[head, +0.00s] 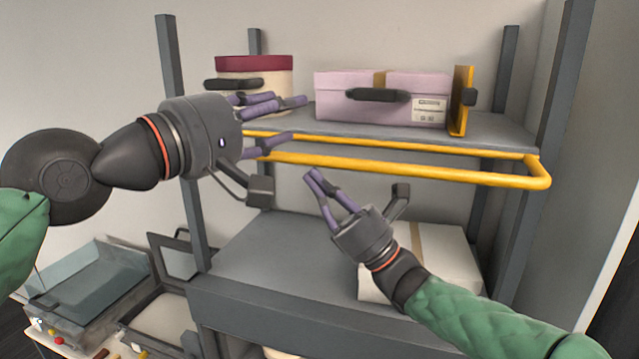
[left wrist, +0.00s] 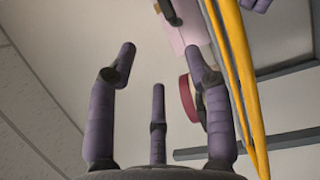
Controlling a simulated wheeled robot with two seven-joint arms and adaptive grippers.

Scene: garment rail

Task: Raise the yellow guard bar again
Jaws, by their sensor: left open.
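The yellow guard bar (head: 400,167) is a long loop lying about level, sticking out in front of the upper shelf. Its left end is partly hidden by my left gripper (head: 292,120), which is open with its purple fingers spread at that end. In the left wrist view, the bar (left wrist: 238,75) runs close beside the right-hand finger, outside the fingers. Nothing shows between the fingers, and I cannot tell whether they touch the bar. My right gripper (head: 322,182) is below the bar, over the lower shelf, apart from the bar; its finger opening is unclear.
On the upper shelf (head: 488,122) stand a round box with a dark red lid (head: 270,63), a lilac box (head: 330,98) and a yellow upright plate (head: 460,85). A white box (head: 450,255) sits on the lower shelf (head: 265,245). Grey posts (head: 555,110) frame the rack.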

